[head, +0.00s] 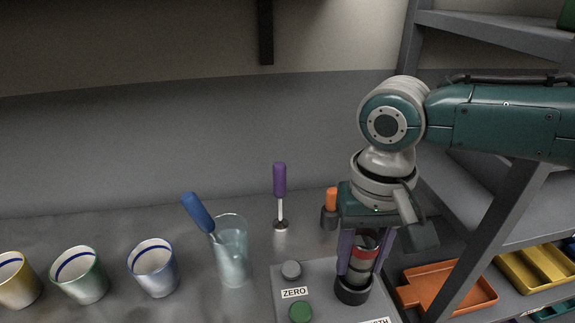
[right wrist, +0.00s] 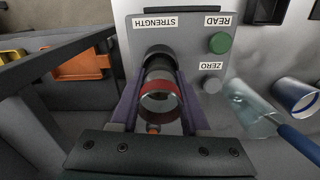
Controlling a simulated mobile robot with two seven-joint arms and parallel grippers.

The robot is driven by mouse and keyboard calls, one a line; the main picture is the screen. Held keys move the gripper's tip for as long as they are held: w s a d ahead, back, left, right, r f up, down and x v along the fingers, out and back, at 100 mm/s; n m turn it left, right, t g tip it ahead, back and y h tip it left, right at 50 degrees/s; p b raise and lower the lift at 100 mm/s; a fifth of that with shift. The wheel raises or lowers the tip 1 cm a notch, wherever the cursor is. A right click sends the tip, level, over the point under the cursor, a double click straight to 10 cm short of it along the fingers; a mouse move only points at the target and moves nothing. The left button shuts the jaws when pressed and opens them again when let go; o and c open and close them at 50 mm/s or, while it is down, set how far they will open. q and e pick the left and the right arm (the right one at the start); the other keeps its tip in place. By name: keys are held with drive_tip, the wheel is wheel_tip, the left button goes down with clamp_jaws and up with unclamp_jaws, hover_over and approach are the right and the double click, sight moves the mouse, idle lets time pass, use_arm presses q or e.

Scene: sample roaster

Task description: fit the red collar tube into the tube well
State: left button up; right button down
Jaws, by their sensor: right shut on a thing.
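The red collar tube (head: 364,254) is clear with a red band and a dark lower part. My right gripper (head: 366,262) is shut on it, with one purple finger on each side. The tube stands close to upright over the tube well (head: 353,291), a black ring on the grey instrument. Its lower end meets the ring's mouth in the head view; I cannot tell how deep it sits. In the right wrist view the red band (right wrist: 161,87) shows between the fingers, and the black well (right wrist: 157,55) lies beyond it. My left gripper is not in view.
The instrument panel (right wrist: 190,42) has a grey ZERO button (head: 291,269) and a green READ button (head: 301,312). A glass (head: 232,253) with a blue-handled tool stands left of it. A purple-handled tool (head: 280,190) and an orange-topped item (head: 331,201) stand behind. An orange tray (head: 450,285) lies right.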

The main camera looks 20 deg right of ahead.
drive_tip(key=shift+r+p, duration=0.1)
drive_tip(key=shift+p, duration=0.25)
idle(0.4)
drive_tip(key=shift+p, duration=0.65)
idle(0.7)
idle(0.4)
drive_tip(key=shift+f+b, duration=0.55)
drive_tip(key=shift+f, duration=0.3)
drive_tip(key=shift+c, duration=1.5)
unclamp_jaws()
wheel_tip(320, 180, up, 10)
drive_tip(key=p, duration=0.2)
drive_tip(key=shift+f, duration=0.1)
